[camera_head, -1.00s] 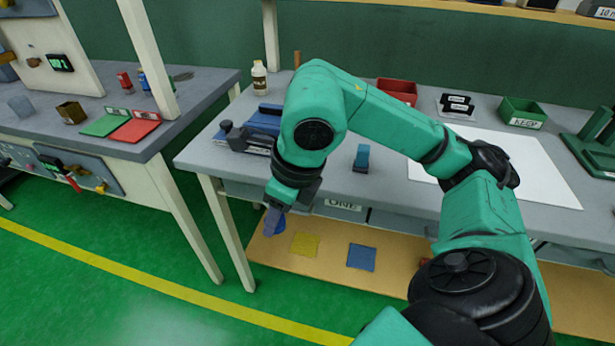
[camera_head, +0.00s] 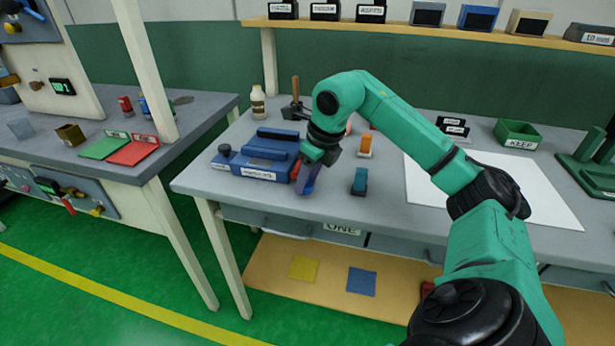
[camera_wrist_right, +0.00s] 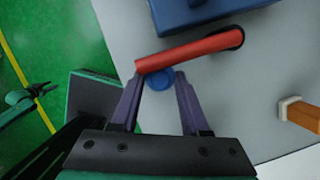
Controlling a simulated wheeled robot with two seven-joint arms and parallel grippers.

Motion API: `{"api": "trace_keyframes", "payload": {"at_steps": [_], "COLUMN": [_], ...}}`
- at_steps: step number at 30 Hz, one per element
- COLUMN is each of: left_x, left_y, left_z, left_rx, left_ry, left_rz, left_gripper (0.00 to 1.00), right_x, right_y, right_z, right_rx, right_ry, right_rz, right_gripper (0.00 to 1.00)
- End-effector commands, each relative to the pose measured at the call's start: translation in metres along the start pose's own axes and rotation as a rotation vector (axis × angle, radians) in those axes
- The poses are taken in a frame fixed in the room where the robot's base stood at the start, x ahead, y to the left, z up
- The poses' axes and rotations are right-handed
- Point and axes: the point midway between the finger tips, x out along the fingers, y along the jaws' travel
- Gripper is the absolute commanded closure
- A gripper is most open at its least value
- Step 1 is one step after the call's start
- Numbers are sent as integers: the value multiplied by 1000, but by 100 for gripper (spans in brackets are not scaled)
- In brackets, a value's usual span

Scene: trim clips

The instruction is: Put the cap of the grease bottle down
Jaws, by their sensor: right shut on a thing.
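My right gripper (camera_head: 306,186) is over the front left part of the workbench, fingers pointing down. In the right wrist view its purple fingers (camera_wrist_right: 158,88) are closed on a small round blue thing, which I take for the cap (camera_wrist_right: 159,78). A red bar (camera_wrist_right: 190,50) with a dark end lies just beyond the fingertips. I cannot tell whether the cap touches the bench. A pale bottle (camera_head: 258,103) with a brown label stands at the bench's back left; I take it for the grease bottle.
A blue fixture (camera_head: 255,160) lies left of the gripper. A teal block (camera_head: 359,182) and an orange block (camera_head: 365,146) stand to its right. A white sheet (camera_head: 490,185) covers the right part of the bench. A green bin (camera_head: 518,134) stands behind the sheet.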

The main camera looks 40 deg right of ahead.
Motion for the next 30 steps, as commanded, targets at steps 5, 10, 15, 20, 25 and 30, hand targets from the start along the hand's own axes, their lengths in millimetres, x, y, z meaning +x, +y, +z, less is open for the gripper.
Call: {"api": "trace_keyframes", "payload": {"at_steps": [5, 10, 15, 20, 25, 30], "left_x": [-1, 0, 1, 1, -2, -6], "left_y": [-1, -1, -1, -1, -1, -1], "left_z": [0, 1, 1, 2, 2, 1], "left_rx": [0, 0, 0, 0, 0, 0], "left_ry": [0, -1, -2, -3, -3, -4], "left_rz": [-1, -1, -1, -1, -1, -1], "left_gripper": [50, 50, 50, 50, 50, 50], "right_x": [7, 8, 9, 9, 5, -23], "right_y": [-3, -2, -2, -2, -2, -2], "right_z": [-1, -1, -2, -2, 0, 0], "right_rx": [-2, -1, -1, -1, -1, -1], "right_ry": [0, 0, 0, 0, -1, -4], "right_rz": [0, 0, 0, 1, 1, -1], "right_gripper": [100, 100, 25, 25, 25, 25]}}
